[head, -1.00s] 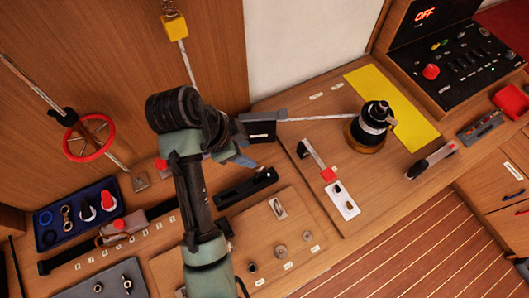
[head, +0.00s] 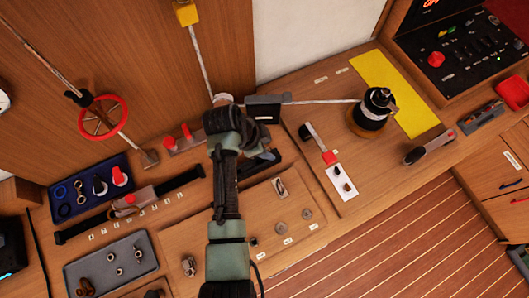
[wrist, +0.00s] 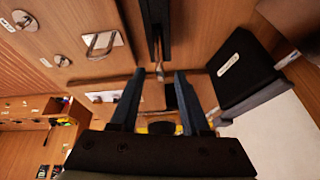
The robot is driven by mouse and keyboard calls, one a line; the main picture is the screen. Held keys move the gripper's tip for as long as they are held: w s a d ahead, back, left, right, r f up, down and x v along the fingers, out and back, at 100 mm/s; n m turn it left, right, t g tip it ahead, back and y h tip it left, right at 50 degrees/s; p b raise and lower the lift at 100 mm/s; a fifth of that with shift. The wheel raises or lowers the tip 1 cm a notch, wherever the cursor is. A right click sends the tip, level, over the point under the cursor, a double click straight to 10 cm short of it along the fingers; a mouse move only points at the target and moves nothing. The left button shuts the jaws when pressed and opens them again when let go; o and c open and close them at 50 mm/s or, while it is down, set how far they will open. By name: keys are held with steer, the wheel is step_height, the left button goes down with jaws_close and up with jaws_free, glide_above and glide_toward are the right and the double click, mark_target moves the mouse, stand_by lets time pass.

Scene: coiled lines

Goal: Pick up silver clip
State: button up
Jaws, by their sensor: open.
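I cannot tell for sure which piece is the silver clip. One silver loop on a pale plate (head: 280,187) is fixed to the wooden panel right of my arm; it also shows in the wrist view (wrist: 100,42), at upper left and apart from my fingers. Another small silver fitting (head: 81,192) lies in the blue tray (head: 60,215) at left. My gripper (wrist: 161,74) is open, with two dark fingers apart and nothing seen held between them. In the head view my arm hides most of the gripper.
A grey tray (head: 77,270) with small metal parts is at lower left. A red wheel (head: 103,117) is on the back wall. A black winch (head: 378,105) stands on the right bench. A black box (wrist: 238,68) is close right of my fingers.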

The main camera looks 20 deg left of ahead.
steer(key=shift+x, duration=0.75)
jaws_close()
